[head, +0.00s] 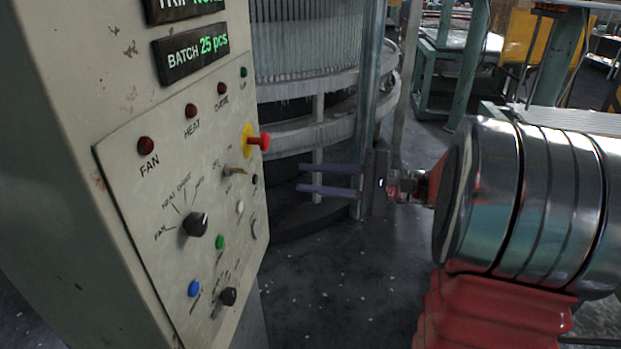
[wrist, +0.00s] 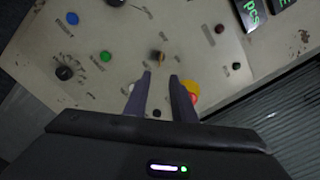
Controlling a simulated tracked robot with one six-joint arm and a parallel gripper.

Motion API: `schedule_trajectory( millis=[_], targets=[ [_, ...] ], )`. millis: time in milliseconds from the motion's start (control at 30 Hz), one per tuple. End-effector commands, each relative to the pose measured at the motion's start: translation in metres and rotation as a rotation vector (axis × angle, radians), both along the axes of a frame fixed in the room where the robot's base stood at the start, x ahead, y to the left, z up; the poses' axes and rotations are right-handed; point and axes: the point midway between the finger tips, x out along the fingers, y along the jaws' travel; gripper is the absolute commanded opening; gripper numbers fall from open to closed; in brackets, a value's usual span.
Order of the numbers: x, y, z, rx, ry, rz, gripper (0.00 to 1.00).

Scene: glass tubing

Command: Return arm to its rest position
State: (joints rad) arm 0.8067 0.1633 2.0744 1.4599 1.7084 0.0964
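My gripper (head: 328,180) is in the middle of the head view, to the right of the control panel, with its two fingers pointing left. The fingers are apart with a clear gap and nothing between them. In the wrist view my gripper (wrist: 161,76) faces the panel, its fingertips a little short of the small selector switch with the tan lever (wrist: 156,57). That lever (head: 236,171) also shows in the head view.
The control panel (head: 125,215) carries a red push button on yellow (head: 258,141), a black rotary knob (head: 195,224), a green button (head: 220,242) and a blue button (head: 194,288). A round rack of glass tubing (head: 305,45) stands behind. Dark floor (head: 350,290) lies open below my gripper.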

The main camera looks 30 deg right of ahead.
Motion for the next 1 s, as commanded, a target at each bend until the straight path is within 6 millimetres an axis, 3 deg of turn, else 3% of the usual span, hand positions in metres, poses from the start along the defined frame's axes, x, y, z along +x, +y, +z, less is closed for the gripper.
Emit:
schedule_trajectory(
  millis=[400,467,633,800,1000],
  targets=[
    [0.003,-0.002,-0.008,-0.028,0.013,-0.015,0.23],
    [0.003,-0.003,-0.020,-0.063,0.040,-0.018,0.23],
    [-0.014,0.002,-0.075,-0.215,0.168,0.007,0.23],
    [-0.048,0.019,-0.121,-0.452,0.265,0.086,0.23],
    [-0.090,0.038,-0.154,-0.770,0.303,0.218,0.23]
  ],
)
